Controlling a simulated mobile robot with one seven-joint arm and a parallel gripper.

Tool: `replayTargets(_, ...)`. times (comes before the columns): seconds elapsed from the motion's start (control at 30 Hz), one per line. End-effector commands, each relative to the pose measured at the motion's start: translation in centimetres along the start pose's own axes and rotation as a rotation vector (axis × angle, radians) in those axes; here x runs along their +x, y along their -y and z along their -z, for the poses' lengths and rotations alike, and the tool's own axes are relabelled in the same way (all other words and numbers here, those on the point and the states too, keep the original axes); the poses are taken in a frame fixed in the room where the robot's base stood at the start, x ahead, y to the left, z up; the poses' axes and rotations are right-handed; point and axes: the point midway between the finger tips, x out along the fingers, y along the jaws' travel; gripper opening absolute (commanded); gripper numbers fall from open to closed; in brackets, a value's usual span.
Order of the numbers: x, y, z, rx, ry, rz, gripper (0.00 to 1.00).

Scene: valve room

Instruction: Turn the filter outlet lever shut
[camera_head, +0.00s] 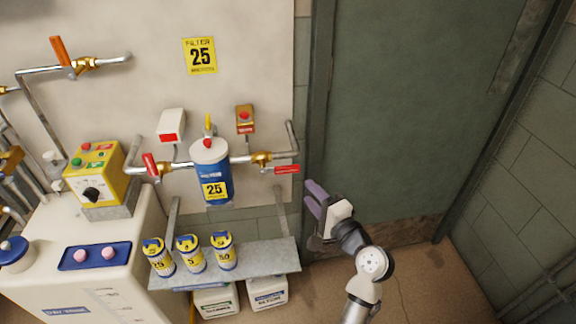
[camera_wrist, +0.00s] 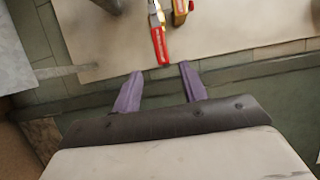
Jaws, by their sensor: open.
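The blue filter housing (camera_head: 212,172) with a grey lid and a "25" label hangs on the wall panel. To its right, a brass valve (camera_head: 262,158) carries a red lever (camera_head: 287,169) pointing right, roughly along the pipe; I take this as the filter outlet lever. The red lever also shows in the wrist view (camera_wrist: 160,46), just beyond the fingertips and roughly centred between them. My gripper (camera_head: 312,197) has purple fingers, below and right of the lever, in front of the door frame. In the wrist view my gripper (camera_wrist: 160,72) is open and empty, apart from the lever.
Another red lever (camera_head: 150,164) sits left of the filter, and an orange lever (camera_head: 62,51) is at upper left. A shelf (camera_head: 282,256) with several labelled canisters is below. A yellow control box (camera_head: 95,172) is at left. The green door (camera_head: 415,100) is at right.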

Motion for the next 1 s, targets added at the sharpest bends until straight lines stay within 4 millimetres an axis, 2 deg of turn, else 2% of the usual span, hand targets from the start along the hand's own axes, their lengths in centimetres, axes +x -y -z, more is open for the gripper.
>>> replayTargets(0.3, 7.0, 0.5, -0.1, -0.003, 0.003, 0.002, 0.43)
replayTargets(0.5, 10.1, 0.3, -0.1, -0.004, 0.002, 0.001, 0.43)
replayTargets(0.7, 11.4, 0.1, 0.0, -0.005, -0.001, 0.000, 0.43)
replayTargets(0.97, 11.5, 0.1, 0.0, -0.005, -0.001, 0.001, 0.43)
replayTargets(1.0, 11.5, 0.1, 0.0, -0.005, -0.001, 0.001, 0.40)
